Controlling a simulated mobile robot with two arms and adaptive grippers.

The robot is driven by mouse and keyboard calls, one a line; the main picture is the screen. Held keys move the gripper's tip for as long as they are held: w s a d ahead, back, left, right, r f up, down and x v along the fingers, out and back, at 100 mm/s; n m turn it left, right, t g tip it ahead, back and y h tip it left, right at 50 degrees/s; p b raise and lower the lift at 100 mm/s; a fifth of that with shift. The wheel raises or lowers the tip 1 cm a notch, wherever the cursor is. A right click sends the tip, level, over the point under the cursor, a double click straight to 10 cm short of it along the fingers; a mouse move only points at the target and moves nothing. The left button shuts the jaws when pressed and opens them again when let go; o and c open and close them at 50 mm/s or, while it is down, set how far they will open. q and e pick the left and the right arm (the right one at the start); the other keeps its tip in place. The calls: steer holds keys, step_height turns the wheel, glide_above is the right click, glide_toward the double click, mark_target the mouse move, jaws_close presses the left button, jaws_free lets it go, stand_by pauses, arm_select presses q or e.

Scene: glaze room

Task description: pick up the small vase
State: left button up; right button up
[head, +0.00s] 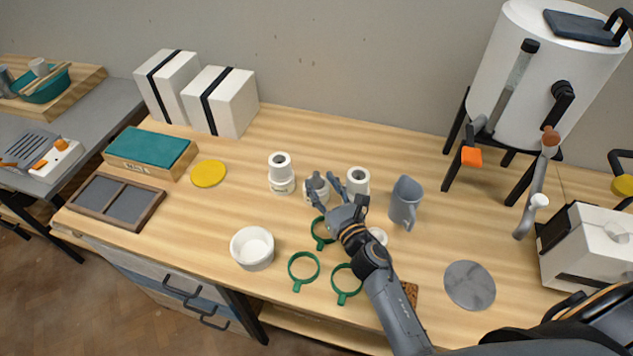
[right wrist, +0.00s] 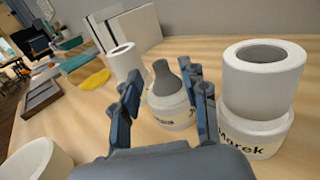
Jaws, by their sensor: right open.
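The small vase, with a white body and a grey flared neck, stands upright on the wooden table in the head view (head: 316,186). In the right wrist view the vase (right wrist: 170,98) sits just beyond and between my fingers, with a label partly hidden by a finger. My right gripper (head: 326,188) is open around the near side of the vase; its fingers (right wrist: 162,78) show on either side with nothing clamped. I cannot tell whether a finger touches the vase. My left gripper is not in view.
White stepped jars stand close on both sides: one left (head: 281,178) and one right (head: 357,182), labelled "Marek" in the wrist view (right wrist: 258,95). A grey pitcher (head: 406,202) is further right. A white bowl (head: 252,250) and green rings (head: 303,268) lie nearer. Clear table lies behind the vase.

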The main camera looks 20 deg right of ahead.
mark_target(318, 177)
steer(key=w, duration=0.4)
steer(key=shift+a+r, duration=0.1)
steer(key=shift+a, duration=0.15)
steer(key=shift+s, duration=0.15)
jaws_close()
